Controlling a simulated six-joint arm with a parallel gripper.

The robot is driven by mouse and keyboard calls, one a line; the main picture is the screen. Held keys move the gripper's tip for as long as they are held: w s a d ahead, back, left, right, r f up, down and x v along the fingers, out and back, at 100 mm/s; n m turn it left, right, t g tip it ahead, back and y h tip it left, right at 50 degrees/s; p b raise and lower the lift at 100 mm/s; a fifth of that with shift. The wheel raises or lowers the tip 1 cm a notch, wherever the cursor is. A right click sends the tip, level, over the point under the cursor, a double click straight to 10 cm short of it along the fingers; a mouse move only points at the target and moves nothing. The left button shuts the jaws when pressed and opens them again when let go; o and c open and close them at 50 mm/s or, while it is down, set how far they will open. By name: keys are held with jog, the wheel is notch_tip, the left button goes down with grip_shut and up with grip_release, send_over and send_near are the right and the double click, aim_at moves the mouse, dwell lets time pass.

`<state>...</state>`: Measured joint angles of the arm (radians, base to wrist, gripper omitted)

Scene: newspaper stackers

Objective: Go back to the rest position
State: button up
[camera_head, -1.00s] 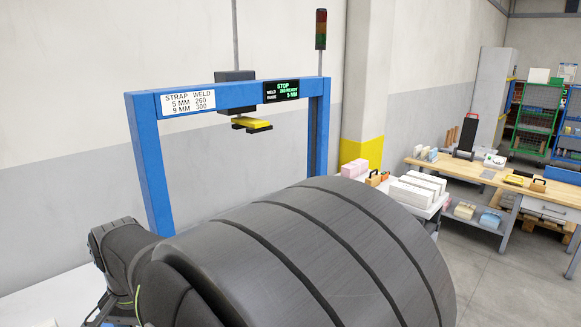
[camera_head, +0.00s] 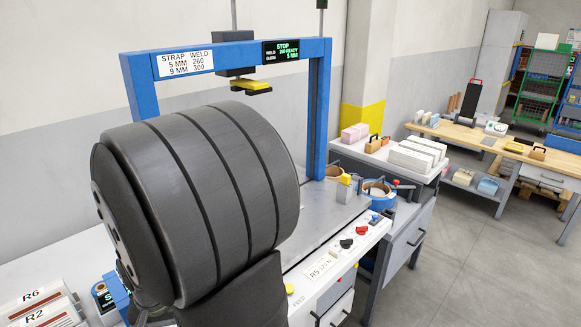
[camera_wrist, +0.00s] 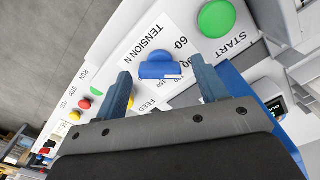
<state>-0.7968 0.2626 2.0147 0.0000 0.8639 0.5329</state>
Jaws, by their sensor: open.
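My gripper (camera_wrist: 160,72) shows in the wrist view with its two blue-grey fingers apart and nothing held. A blue knob (camera_wrist: 158,70) on a white panel marked TENSION N shows between the fingertips; whether they touch it I cannot tell. A round green START button (camera_wrist: 215,19) is beyond the right finger. In the head view my large dark arm link covers the left middle, and I cannot make out the gripper there.
The machine's front panel (camera_head: 330,262) carries red, black and yellow controls. Labelled stacks R6 and R2 (camera_head: 42,305) lie at the lower left. A white side table (camera_head: 372,158) holds white and pink stacks. A wooden bench (camera_head: 470,135) stands far right, with clear floor before it.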

jog(key=n, duration=0.6)
jog(key=shift+r, duration=1.9)
jog(key=shift+o, duration=0.4)
